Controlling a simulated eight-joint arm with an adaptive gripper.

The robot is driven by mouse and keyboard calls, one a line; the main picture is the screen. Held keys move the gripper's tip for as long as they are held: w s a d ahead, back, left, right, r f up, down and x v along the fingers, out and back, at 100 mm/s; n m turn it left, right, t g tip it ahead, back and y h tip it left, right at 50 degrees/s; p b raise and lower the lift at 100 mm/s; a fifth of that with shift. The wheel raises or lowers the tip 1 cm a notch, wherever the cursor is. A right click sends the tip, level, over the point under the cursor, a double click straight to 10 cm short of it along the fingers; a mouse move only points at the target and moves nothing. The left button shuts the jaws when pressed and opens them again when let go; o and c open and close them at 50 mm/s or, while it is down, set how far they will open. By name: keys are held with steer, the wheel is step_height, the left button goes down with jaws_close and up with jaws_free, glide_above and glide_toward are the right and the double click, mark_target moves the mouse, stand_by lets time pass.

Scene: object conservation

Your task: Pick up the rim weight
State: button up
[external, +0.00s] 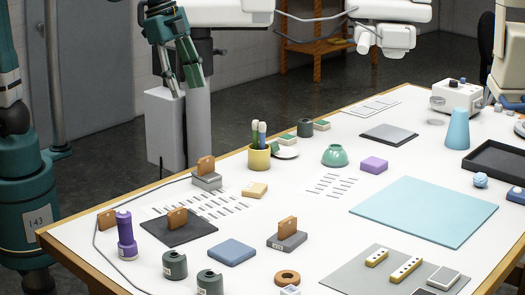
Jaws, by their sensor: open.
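My gripper (186,87) hangs open and empty at the upper left, pointing down. It appears beyond the table's back left edge, in front of a grey box-like stand. No thing is clearly marked as the rim weight, and I cannot tell which one it is. Two dark grey-green labelled cylinders, one (174,266) and another (209,282), stand at the front left of the table. A brown ring (287,274) lies to their right. A similar dark cylinder (305,128) stands at the back. My gripper is well apart from all of these.
The white table (320,230) holds a purple bottle (126,237), a blue pad (231,252), wooden-backed blocks, a yellow pen cup (259,157), a green bowl (335,155) and a light blue cone (457,129). A large light blue mat (425,211) lies bare at the right. A thin cable curves along the left.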

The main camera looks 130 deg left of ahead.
steer(key=w+a+g+p, duration=0.1)
steer(key=w+a, duration=0.1)
steer(key=a, duration=1)
steer(key=g+h+p, duration=0.2)
steer(key=p, duration=0.2)
glide_above(274, 143)
steer(key=shift+n, duration=0.4)
step_height(274, 143, down, 23)
steer(key=shift+r, duration=0.1)
steer(key=shift+f, duration=0.3)
steer(key=shift+f, duration=1.25)
steer(key=shift+f, duration=0.15)
steer(key=shift+f, duration=2.45)
